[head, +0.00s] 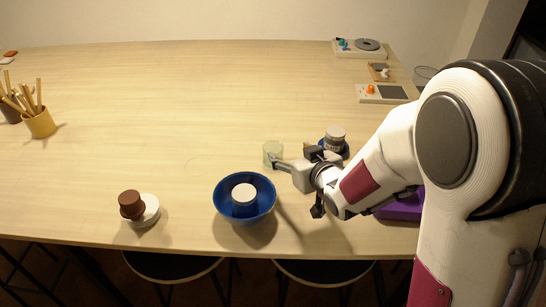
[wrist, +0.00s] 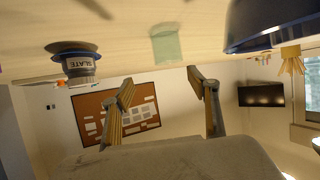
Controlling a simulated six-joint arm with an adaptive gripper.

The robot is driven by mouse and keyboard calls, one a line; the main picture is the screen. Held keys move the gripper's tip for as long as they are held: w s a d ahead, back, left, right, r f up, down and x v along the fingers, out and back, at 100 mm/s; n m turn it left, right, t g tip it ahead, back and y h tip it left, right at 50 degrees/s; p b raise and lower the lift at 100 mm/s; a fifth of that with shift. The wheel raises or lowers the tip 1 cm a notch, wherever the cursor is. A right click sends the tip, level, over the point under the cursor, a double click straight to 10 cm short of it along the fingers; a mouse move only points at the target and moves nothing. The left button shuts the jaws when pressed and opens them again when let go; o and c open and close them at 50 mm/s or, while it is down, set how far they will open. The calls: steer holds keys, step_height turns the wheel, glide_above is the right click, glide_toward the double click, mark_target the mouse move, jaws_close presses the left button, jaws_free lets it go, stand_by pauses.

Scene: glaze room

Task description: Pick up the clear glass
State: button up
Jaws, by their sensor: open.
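The clear glass (head: 273,150), faintly green and see-through, stands upright on the table behind the blue bowl. It also shows in the wrist view (wrist: 166,46), top middle, beyond the fingertips. My gripper (head: 289,160) is just to the right of the glass in the head view, its tip close to the glass's lower right side. In the wrist view my gripper (wrist: 160,88) has its two fingers spread with nothing between them. Whether a finger touches the glass I cannot tell.
A blue bowl (head: 226,209) holding a white round piece stands in front.

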mark_target(269, 145)
steer(key=shift+w+a+f+y, duration=0.15)
steer(key=shift+a+f+y, duration=0.15)
steer(key=shift+a, duration=0.2)
steer(key=shift+w+a+f+y, duration=0.2)
steer(key=shift+a+f, duration=0.1)
steer(key=shift+a, duration=0.15)
steer(key=shift+x, duration=1.2)
steer(key=shift+w+f, duration=0.1)
steer(key=shift+x, duration=2.5)
steer(key=c, duration=1.3)
